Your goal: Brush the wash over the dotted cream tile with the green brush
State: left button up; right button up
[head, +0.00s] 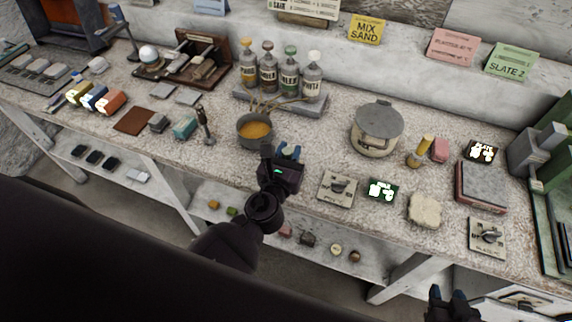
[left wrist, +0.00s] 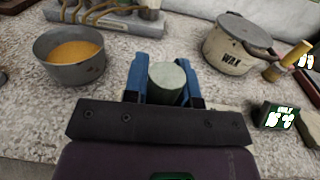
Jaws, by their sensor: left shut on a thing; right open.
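My left gripper (head: 289,153) is over the bench front, right of a grey pan (head: 255,143) of orange liquid (head: 255,130). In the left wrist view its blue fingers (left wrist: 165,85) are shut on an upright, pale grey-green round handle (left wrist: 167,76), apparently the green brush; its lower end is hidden. The pan also shows there (left wrist: 72,76), apart from the gripper. I cannot pick out a dotted cream tile for certain; a lumpy cream slab (head: 424,210) lies at the right, without clear dots. My right gripper (head: 453,297) is open and empty at the lower right, off the bench front.
Several bottles (head: 268,72) stand on a grey rack behind the pan. A lidded pot (head: 377,130) marked wax stands right of my left gripper. Bare bench lies between pan and pot.

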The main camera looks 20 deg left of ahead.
jog(key=shift+w, duration=0.15)
pick_arm(q)
jog(key=shift+w, duration=0.1)
jog(key=shift+w+r, duration=0.1)
jog(key=shift+w, duration=1.7)
pick_arm(e)
jog(key=shift+r, duration=0.2)
